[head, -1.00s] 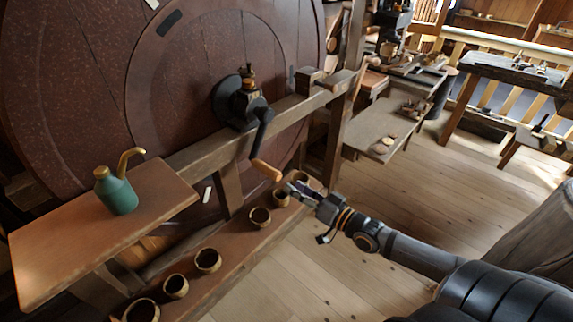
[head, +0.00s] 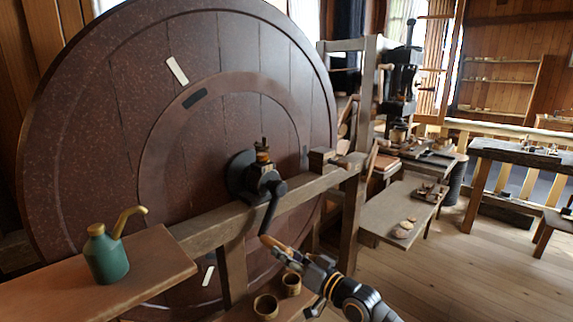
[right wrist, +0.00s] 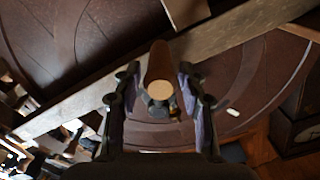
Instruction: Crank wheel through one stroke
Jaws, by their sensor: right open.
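The large dark red wheel (head: 120,110) stands upright behind a wooden frame. My right gripper (head: 290,256) is at the handle's free end. In the right wrist view the handle (right wrist: 160,75) points at the camera, between the two spread fingers of the right gripper (right wrist: 160,105). There is a gap on each side, so the gripper is open around it. My left gripper is not in view.
A green oil can (head: 107,258) with a brass spout stands on a wooden shelf (head: 160,262) at the left. Small turned cups (head: 266,306) stand on the low board below the crank. A side bench (head: 385,215) holds small pieces. The floor at the right (head: 470,260) is clear.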

